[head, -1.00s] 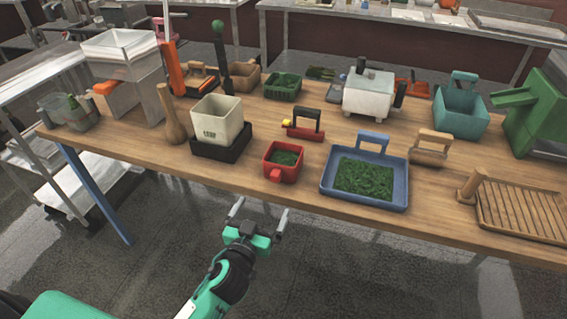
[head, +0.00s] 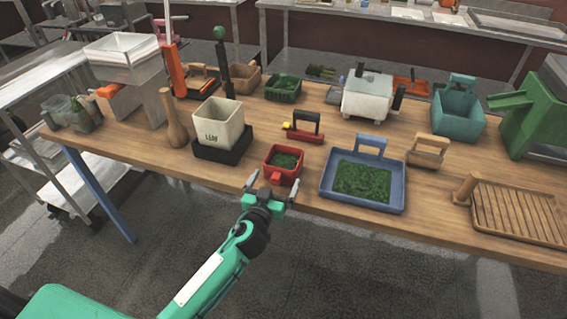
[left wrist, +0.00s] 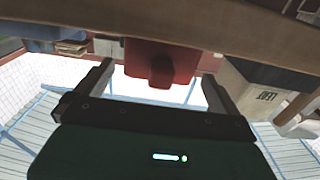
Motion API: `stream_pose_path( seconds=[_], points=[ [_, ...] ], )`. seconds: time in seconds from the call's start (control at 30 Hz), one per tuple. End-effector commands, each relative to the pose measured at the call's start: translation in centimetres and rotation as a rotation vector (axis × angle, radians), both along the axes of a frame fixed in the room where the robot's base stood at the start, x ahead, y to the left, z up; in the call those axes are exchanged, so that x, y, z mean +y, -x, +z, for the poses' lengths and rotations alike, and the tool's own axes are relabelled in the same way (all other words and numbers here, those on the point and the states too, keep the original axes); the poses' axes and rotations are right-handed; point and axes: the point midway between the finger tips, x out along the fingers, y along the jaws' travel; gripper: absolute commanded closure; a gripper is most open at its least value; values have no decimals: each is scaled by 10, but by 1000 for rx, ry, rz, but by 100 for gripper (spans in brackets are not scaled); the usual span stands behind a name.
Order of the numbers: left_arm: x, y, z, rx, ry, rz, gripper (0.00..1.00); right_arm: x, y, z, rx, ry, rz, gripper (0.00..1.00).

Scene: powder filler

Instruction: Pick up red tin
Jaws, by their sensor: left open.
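The red tin (head: 284,162) is a small square open box holding green leaves, with a short red handle on its near side. It stands near the front edge of the wooden table. My left gripper (head: 272,185) is open and empty just in front of it, at the table's front edge, with its fingers pointing towards the tin. In the left wrist view the tin (left wrist: 160,58) shows between and beyond the two open fingers (left wrist: 160,85), apart from them. My right gripper is not in view.
A blue tray (head: 335,196) with green leaves stands right of the tin. A cream box (head: 217,122) on a black base (head: 221,150) stands to its left. A red-and-black handled tool (head: 303,128) lies behind. Bare tabletop (head: 435,195) shows right of the blue tray.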

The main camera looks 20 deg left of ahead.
Motion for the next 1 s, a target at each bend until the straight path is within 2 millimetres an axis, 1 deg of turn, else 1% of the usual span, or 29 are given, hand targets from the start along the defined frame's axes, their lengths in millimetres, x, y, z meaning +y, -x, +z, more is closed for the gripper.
stream_pose_path(
  seconds=[0.03, 0.2, 0.3, 0.53, 0.67, 0.7, 1.0],
  points=[
    [1, -9, 5, -1, -3, 0, 0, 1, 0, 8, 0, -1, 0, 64],
    [0, -27, 2, 0, -1, 0, 0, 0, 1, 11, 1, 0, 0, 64],
    [0, -32, 1, 0, 0, -1, 0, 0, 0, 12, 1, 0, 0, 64],
    [0, -32, 1, 0, 0, -1, 0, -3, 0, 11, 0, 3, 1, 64],
    [0, -32, 1, 0, 0, 0, 26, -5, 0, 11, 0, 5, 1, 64],
    [0, -32, 1, 0, 0, 0, 33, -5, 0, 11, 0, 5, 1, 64],
    [0, -32, 2, -1, 1, 0, 34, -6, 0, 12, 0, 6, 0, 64]
  ],
)
